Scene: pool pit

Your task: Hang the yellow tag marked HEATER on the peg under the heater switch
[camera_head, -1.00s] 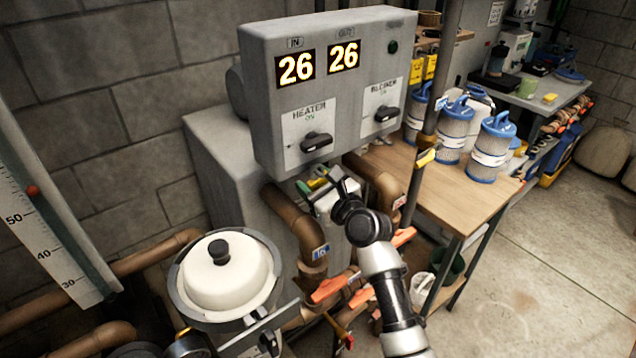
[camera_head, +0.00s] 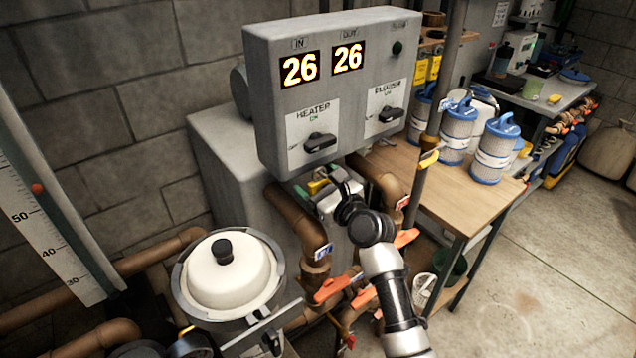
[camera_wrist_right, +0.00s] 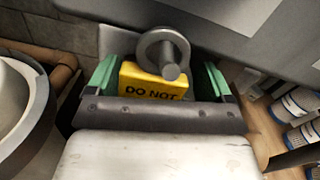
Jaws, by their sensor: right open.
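The yellow tag (camera_wrist_right: 152,82) is in the right wrist view, with "DO NOT" readable; the word HEATER is not visible. A grey ring (camera_wrist_right: 148,47) stands above the tag, and a short grey peg (camera_wrist_right: 171,73) appears to pass through it. My right gripper (camera_wrist_right: 160,79) is open, its green-lined fingers apart on both sides of the tag. In the head view my right gripper (camera_head: 327,189) is just under the heater switch (camera_head: 320,142), and the yellow tag (camera_head: 317,187) shows small between its fingers. I cannot make out my left gripper.
The grey control box (camera_head: 330,90) overhangs my right gripper. Brown pipes (camera_head: 297,215) with orange handles flank and run below it. A white-lidded pot (camera_head: 228,265) stands at lower left. A wooden table (camera_head: 452,188) with blue-and-white filter cartridges is to the right.

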